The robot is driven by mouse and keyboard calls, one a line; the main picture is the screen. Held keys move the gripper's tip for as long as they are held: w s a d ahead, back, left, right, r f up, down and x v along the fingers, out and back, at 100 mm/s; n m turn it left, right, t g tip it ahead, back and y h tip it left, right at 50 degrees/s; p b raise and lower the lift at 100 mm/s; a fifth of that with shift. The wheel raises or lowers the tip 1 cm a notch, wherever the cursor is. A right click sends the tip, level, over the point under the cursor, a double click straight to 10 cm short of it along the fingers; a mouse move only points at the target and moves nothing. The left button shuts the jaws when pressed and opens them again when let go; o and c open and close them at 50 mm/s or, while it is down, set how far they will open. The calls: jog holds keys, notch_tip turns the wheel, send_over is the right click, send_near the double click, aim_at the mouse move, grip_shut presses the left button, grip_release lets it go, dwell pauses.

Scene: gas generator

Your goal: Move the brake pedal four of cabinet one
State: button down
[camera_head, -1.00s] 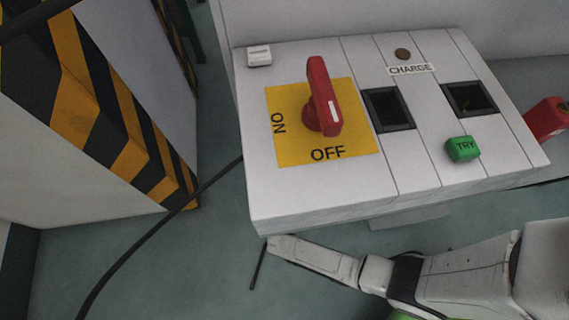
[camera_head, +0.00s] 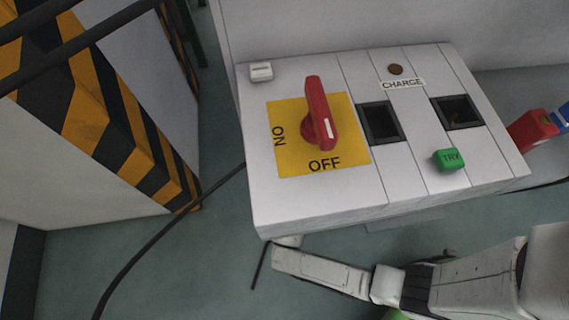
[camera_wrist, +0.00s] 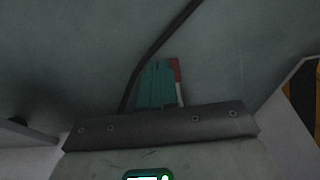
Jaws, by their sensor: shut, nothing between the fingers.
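I cannot pick out a brake pedal with certainty in either view. The white cabinet top (camera_head: 300,205) fills the middle of the head view; whether it is cabinet one cannot be told. A small teal piece with a red-and-white edge (camera_wrist: 157,84) stands upright beyond a dark bar with screws (camera_wrist: 160,124) in the wrist view; I cannot tell what it is. My white arm reaches in from the lower right of the head view, and its far end goes under the cabinet's front edge. My gripper's fingers are not seen in either view.
A striped yellow-and-black block (camera_head: 110,110) stands left. A black cable (camera_head: 165,235) crosses the floor. Open floor lies between block and cabinet.

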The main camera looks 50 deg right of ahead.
jog(key=p+v, duration=0.4)
jog(key=v, duration=0.4)
jog(key=shift+r, duration=0.35)
jog(key=shift+s+a, duration=0.1)
